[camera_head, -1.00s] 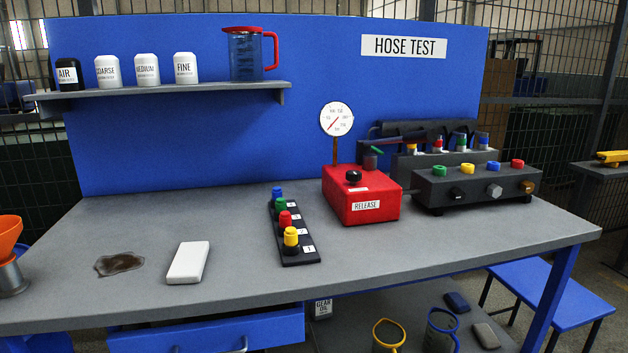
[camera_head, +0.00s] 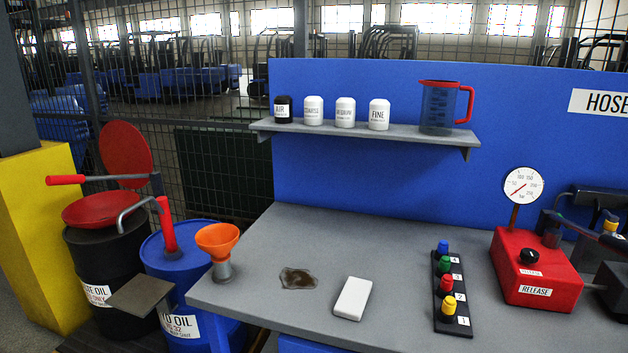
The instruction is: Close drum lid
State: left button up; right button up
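The black waste oil drum (camera_head: 92,262) stands at the left, partly cut by the left side of the bench area. A red round lid (camera_head: 125,155) stands raised, near upright, behind a red funnel-shaped top (camera_head: 100,208) on the drum. A red-gripped bar (camera_head: 66,180) reaches across in front of the lid. Neither of my grippers shows in the head view.
A blue oil drum (camera_head: 180,265) with a red-handled pump (camera_head: 166,225) stands right of the black drum. An orange funnel (camera_head: 217,240) sits at the bench's left end. A yellow block (camera_head: 40,230) stands behind left. The bench (camera_head: 290,230) holds an oil stain, white block and red release box.

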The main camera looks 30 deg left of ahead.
aim_at(124, 150)
jog(key=u, duration=2.2)
jog(key=i+j+u, duration=0.4)
jog(key=i, duration=0.15)
jog(key=i+j+u, duration=0.25)
jog(key=i, duration=0.7)
jog(key=i+u, duration=0.25)
jog(key=i, duration=0.75)
